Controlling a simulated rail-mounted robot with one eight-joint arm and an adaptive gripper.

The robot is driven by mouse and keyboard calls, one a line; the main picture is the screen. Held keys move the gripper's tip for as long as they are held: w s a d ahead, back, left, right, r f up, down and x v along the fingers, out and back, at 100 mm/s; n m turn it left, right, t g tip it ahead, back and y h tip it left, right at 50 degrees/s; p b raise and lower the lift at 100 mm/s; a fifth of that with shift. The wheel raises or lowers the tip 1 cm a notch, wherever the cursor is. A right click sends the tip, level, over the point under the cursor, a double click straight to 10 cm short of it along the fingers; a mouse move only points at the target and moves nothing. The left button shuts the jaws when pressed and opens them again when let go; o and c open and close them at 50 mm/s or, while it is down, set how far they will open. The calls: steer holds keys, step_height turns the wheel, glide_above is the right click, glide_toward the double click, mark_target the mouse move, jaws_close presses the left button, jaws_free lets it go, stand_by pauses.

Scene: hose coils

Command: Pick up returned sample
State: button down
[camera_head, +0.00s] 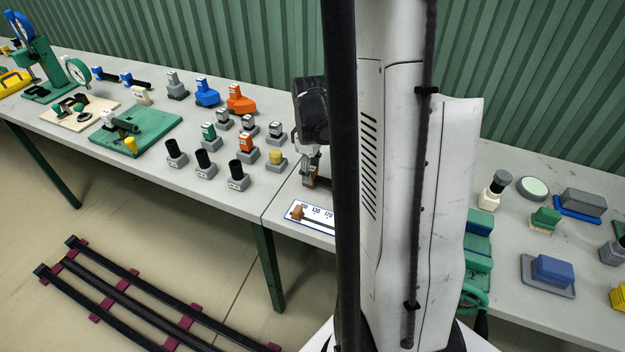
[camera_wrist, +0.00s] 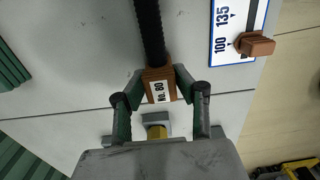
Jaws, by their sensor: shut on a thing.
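The sample is a brown block labelled "No. 80" (camera_wrist: 159,92) with a black ribbed hose (camera_wrist: 149,30) running from it to the top of the wrist view. My gripper (camera_wrist: 158,84) has its two green fingers closed on either side of the brown block. In the head view my gripper (camera_head: 308,165) is low over the table, beside my column, with a bit of the brown block (camera_head: 322,182) showing. The column hides most of the hose there. I cannot tell whether the block touches the table.
A white scale card (camera_head: 312,215) with a brown slider (camera_wrist: 256,44) lies near the table's front edge. A yellow-topped grey holder (camera_head: 276,161) stands left of my gripper, among several similar holders. A green board (camera_head: 137,130) lies further left. Dark floor rails (camera_head: 120,290) lie in front.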

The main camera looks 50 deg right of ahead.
steer(key=shift+r, duration=0.1)
steer(key=shift+r, duration=0.4)
step_height(320, 180, up, 3)
steer(key=shift+r, duration=0.2)
steer(key=w+a+r, duration=0.6)
steer(key=w+a, duration=0.1)
steer(key=w, duration=0.1)
steer(key=shift+w+a+r, duration=0.35)
steer(key=shift+w, duration=0.05)
stand_by(0.5)
